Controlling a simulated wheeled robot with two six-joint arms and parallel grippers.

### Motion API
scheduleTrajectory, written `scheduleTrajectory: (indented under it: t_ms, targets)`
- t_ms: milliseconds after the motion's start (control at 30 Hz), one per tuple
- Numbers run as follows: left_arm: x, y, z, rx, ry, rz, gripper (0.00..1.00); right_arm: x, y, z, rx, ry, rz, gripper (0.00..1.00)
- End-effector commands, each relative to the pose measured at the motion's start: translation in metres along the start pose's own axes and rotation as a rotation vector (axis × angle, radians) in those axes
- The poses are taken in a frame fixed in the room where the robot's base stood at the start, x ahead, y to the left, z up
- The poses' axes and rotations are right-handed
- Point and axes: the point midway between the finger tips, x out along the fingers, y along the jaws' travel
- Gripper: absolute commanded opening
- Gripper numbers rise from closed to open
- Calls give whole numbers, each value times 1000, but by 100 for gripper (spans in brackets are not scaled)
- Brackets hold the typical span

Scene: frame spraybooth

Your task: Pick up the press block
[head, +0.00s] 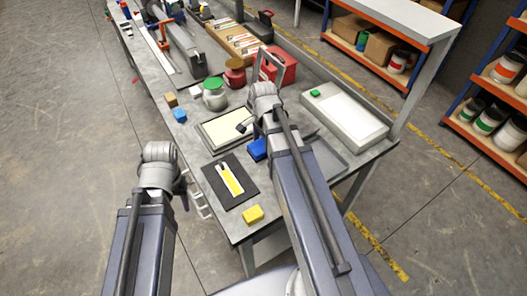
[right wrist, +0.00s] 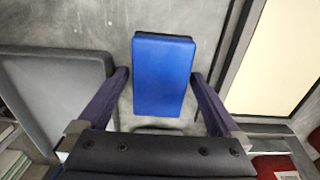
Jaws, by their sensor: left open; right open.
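A blue block (head: 257,149), which looks like the press block, lies on the grey bench near my right gripper (head: 245,126). In the right wrist view the blue block (right wrist: 163,75) is upright in the picture, between the two open fingers of the right gripper (right wrist: 160,76), with a gap on each side. Its near end is close to the gripper's palm edge. My left gripper (head: 183,188) is at the bench's left edge, seen small and mostly hidden by its wrist, with nothing visible in it.
A framed cream panel (head: 229,128) lies left of the block, and a black mat (head: 246,198) with a yellow-white piece nearer. A yellow block (head: 253,214) is at the front edge. A grey tray (head: 325,160) is to the right. Pots (head: 214,98) stand farther back.

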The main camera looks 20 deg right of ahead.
Motion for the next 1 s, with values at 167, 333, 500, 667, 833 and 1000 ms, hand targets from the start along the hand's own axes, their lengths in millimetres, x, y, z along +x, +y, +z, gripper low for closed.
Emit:
scheduleTrajectory:
  t_ms: [167,333,500,667,833,1000]
  targets:
    - [-1,0,0,0,0,0,50,-1,0,0,0,0,0,97]
    - [-1,0,0,0,0,0,50,-1,0,0,0,0,0,78]
    - [-1,0,0,0,0,0,50,-1,0,0,0,0,0,58]
    - [-1,0,0,0,0,0,50,-1,0,0,0,0,0,40]
    - [-1,0,0,0,0,0,50,-1,0,0,0,0,0,21]
    - [-1,0,0,0,0,0,50,-1,0,0,0,0,0,15]
